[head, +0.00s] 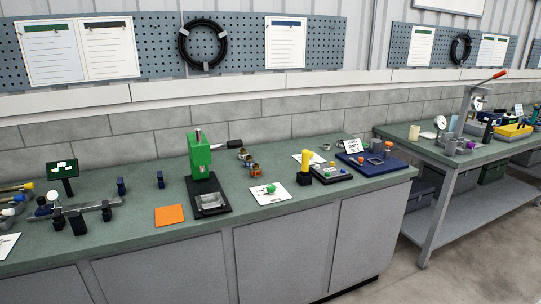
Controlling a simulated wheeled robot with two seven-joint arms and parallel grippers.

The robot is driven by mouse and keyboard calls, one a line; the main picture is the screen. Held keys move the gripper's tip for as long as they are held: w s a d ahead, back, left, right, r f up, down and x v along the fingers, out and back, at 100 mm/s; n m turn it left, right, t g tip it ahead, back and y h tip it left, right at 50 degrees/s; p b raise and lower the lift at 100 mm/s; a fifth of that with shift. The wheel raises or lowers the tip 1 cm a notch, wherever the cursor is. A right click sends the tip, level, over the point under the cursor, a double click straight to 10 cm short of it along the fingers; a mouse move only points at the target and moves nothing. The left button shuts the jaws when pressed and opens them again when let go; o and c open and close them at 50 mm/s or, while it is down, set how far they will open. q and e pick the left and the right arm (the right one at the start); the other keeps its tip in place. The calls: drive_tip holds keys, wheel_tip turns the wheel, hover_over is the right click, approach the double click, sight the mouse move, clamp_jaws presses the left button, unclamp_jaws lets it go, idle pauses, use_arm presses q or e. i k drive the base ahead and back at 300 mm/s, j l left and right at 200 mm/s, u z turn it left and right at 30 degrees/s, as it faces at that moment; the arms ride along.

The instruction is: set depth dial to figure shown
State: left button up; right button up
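No depth dial can be made out for certain in this head view. A small white sign with dark writing (351,146) stands at the right part of the green bench, by a blue tray (372,168); its text is too small to read. A round white-faced gauge (413,132) stands on the second bench, and another (477,103) is on a press with a red handle. A small round white gauge (53,197) sits by the metal rail at the left. Neither of my grippers is in view.
The green bench (130,224) runs along a block wall. On it are a green press (199,158), an orange square (169,215), a yellow-topped post (305,160) and a green-framed display (62,169). Open floor (395,270) lies at the lower right.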

sight(270, 188)
drive_tip(key=i+u, duration=0.15)
drive_tip(key=i, duration=0.3)
drive_tip(key=i+l+u, duration=0.2)
drive_tip(key=i, duration=0.2)
